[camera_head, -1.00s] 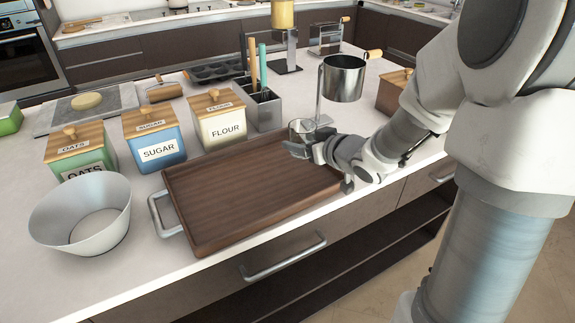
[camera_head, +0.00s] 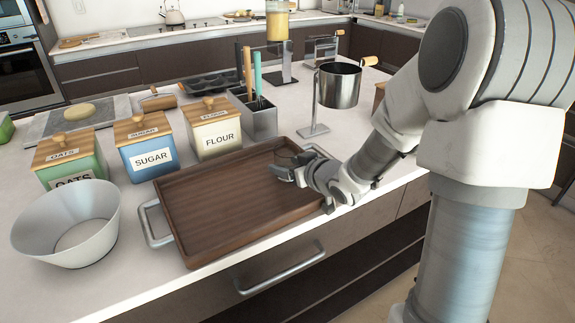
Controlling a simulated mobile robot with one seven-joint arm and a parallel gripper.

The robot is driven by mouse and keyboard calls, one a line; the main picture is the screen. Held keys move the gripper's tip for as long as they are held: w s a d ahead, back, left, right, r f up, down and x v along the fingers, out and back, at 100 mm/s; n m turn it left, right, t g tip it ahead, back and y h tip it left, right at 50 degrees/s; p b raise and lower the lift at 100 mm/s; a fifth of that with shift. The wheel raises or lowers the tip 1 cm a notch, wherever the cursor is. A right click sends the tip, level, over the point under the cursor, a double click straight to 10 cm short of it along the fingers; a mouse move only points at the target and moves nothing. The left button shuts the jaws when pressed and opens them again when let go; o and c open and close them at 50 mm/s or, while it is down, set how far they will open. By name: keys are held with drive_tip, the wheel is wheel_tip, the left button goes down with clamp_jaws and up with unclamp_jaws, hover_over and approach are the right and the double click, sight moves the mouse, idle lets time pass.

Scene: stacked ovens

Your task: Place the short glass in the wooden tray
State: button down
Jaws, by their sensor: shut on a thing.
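The wooden tray (camera_head: 215,210) is a dark brown rectangle with a raised rim and metal handles, lying on the white counter. My gripper (camera_head: 283,171) is over the right part of the tray. It is shut on the short glass (camera_head: 287,152), which is clear and hard to see against the dark wood. The glass looks upright, and its lower part is hidden behind my gripper. I cannot tell whether the glass touches the tray floor.
Canisters for oats (camera_head: 70,155), sugar (camera_head: 147,150) and flour (camera_head: 214,130) stand behind the tray. A white bowl (camera_head: 70,222) is at its left. A metal cup on a stand (camera_head: 338,86) and a utensil holder (camera_head: 255,118) are behind it. The tray's left and middle are clear.

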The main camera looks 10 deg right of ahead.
unclamp_jaws()
drive_tip(key=shift+r, duration=0.2)
drive_tip(key=p+v, duration=0.3)
drive_tip(key=v, duration=0.7)
drive_tip(key=shift+r+p, duration=0.15)
drive_tip(key=shift+p, duration=0.25)
drive_tip(key=shift+s+d+b, duration=0.15)
drive_tip(key=shift+s+b, duration=0.15)
drive_tip(key=shift+b, duration=0.05)
drive_tip(key=shift+s+d+r, duration=0.15)
drive_tip(key=shift+s+d, duration=0.05)
drive_tip(key=shift+s, duration=0.4)
